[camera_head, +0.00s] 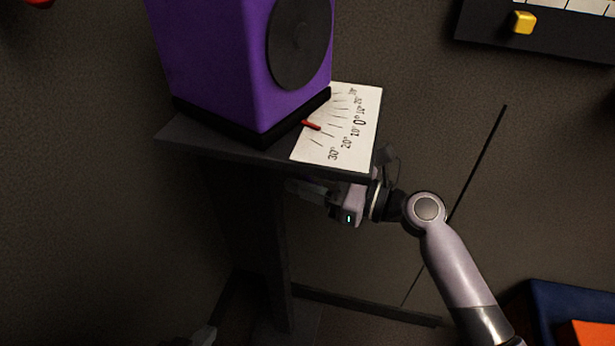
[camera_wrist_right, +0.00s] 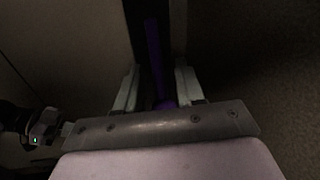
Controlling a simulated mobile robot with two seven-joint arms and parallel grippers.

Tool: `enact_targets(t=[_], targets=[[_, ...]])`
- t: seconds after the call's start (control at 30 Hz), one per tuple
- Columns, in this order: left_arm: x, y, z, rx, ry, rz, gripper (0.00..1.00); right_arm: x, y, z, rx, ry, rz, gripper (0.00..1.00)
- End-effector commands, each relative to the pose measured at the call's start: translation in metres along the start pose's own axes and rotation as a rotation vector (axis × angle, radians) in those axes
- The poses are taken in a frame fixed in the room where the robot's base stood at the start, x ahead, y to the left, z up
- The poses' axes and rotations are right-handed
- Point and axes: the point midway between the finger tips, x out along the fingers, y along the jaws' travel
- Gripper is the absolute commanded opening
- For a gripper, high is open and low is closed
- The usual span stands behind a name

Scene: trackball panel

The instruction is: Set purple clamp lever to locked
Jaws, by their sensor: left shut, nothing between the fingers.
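The purple clamp lever (camera_wrist_right: 154,50) shows in the right wrist view as a long bar in front of a dark upright, with a rounded purple part between my right fingers. My right gripper (camera_wrist_right: 158,78) is open, with one finger on each side of the lever; I see no clear contact. In the head view my right gripper (camera_head: 300,188) is below the dark shelf and points left, and the lever there is mostly hidden. My left gripper (camera_head: 203,336) is shut and empty, partly cut off at the bottom edge.
A purple speaker (camera_head: 215,60) stands on the dark stand's top (camera_head: 180,132). Beside it lies a white angle scale (camera_head: 365,125) with a red pointer (camera_head: 312,125). A dark panel with a yellow knob (camera_head: 524,22) is at upper right. A blue bin (camera_head: 545,300) is at lower right.

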Motion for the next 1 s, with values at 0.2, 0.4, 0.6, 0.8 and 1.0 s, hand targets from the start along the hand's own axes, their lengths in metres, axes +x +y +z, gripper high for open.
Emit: enact_targets(t=[0.2, 0.4, 0.6, 0.8, 1.0], targets=[[0.000, 0.000, 0.000, 0.000, 0.000, 0.000, 0.00, 0.000, 0.000, 0.000, 0.000, 0.000, 0.000, 0.28], [0.000, -0.001, 0.000, 0.003, -0.001, 0.000, 0.00, 0.000, 0.000, 0.000, 0.000, 0.001, 0.000, 0.00], [0.001, -0.002, 0.002, 0.009, -0.002, 0.000, 0.00, 0.000, -0.001, -0.001, -0.011, -0.001, 0.000, 0.00], [0.005, -0.003, 0.009, 0.012, -0.005, 0.000, 0.00, 0.000, -0.004, -0.003, -0.077, -0.011, -0.002, 0.00], [0.011, 0.002, 0.013, 0.024, 0.003, 0.010, 0.00, 0.002, -0.011, -0.005, -0.215, -0.034, -0.004, 0.00]])
